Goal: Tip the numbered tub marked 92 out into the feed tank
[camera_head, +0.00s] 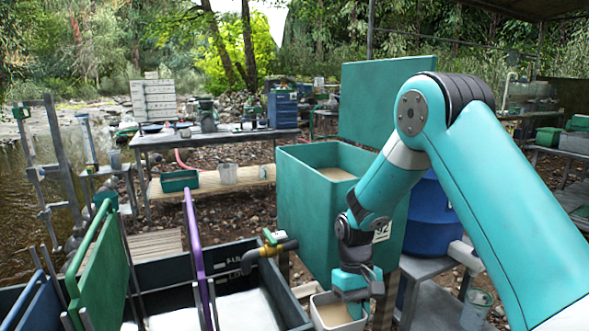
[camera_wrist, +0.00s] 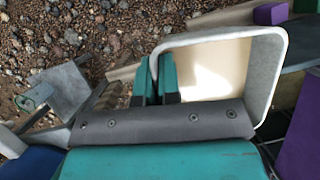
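A small grey-white tub (camera_head: 322,300) with beige contents is at the bottom of the head view; in the wrist view its pale rim (camera_wrist: 272,80) fills the upper right. No number shows on it. My gripper (camera_head: 350,284) comes down on its rim; in the wrist view its two teal fingers (camera_wrist: 156,78) stand close together, one on each side of the tub's left wall. I cannot tell whether the tub is lifted. A large teal tank (camera_head: 305,215) stands behind it, its lid raised, with beige contents. A white tag (camera_head: 382,232) reading about 92 shows beside my arm, apparently on the tank.
A dark trough (camera_head: 240,262) with a purple panel (camera_head: 194,250) and green panel (camera_head: 98,280) lies left. A brass valve and pipe (camera_head: 268,250) juts out near the tub. A blue drum (camera_head: 432,218) stands right, behind my arm. A bench (camera_head: 225,135) stands further back.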

